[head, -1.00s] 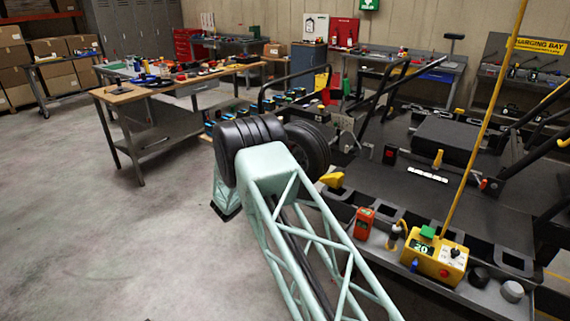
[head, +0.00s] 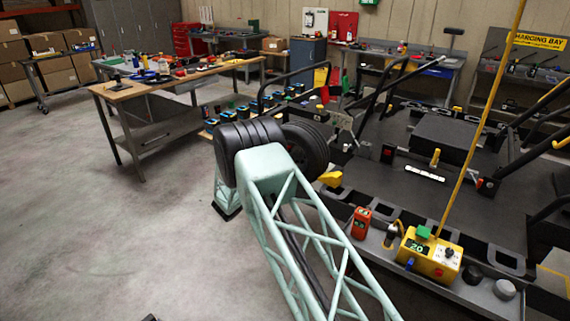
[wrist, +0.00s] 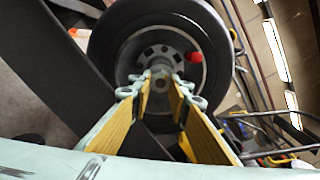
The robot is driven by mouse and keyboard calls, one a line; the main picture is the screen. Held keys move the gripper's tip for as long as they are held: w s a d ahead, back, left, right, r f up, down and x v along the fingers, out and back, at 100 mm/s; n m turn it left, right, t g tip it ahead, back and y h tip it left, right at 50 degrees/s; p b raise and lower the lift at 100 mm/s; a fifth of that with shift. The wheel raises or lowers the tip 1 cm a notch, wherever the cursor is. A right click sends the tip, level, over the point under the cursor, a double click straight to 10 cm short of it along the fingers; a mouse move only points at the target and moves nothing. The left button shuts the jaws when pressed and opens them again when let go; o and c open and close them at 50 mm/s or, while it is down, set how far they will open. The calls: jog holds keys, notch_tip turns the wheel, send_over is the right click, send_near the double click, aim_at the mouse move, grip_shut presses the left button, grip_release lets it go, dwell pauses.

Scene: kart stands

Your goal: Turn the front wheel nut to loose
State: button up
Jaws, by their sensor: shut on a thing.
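The front wheel (wrist: 115,45) fills the upper middle of the wrist view, with a black tyre and a grey rim with round holes. The wheel nut (wrist: 161,83) is at the hub's centre, partly hidden by my fingertips. My gripper (wrist: 161,80) has its two yellow-padded fingers closed on the nut from either side. A small red round part (wrist: 195,57) sits on the rim just right of the nut. In the head view the tyre (head: 305,148) shows behind my arm, which hides the gripper and nut. How far the nut is turned cannot be told.
The black kart (head: 450,190) stands right of my arm. A yellow control box (head: 432,255) with a yellow pole and an orange device (head: 361,222) are at its near edge. A workbench (head: 150,88) with tools stands at the back left. The floor on the left is clear.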

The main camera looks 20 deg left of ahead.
jog(key=shift+n, duration=0.3)
jog(key=o, duration=0.9)
jog(key=shift+s, duration=0.1)
jog(key=shift+v, duration=3.95)
jog(key=shift+r, duration=0.15)
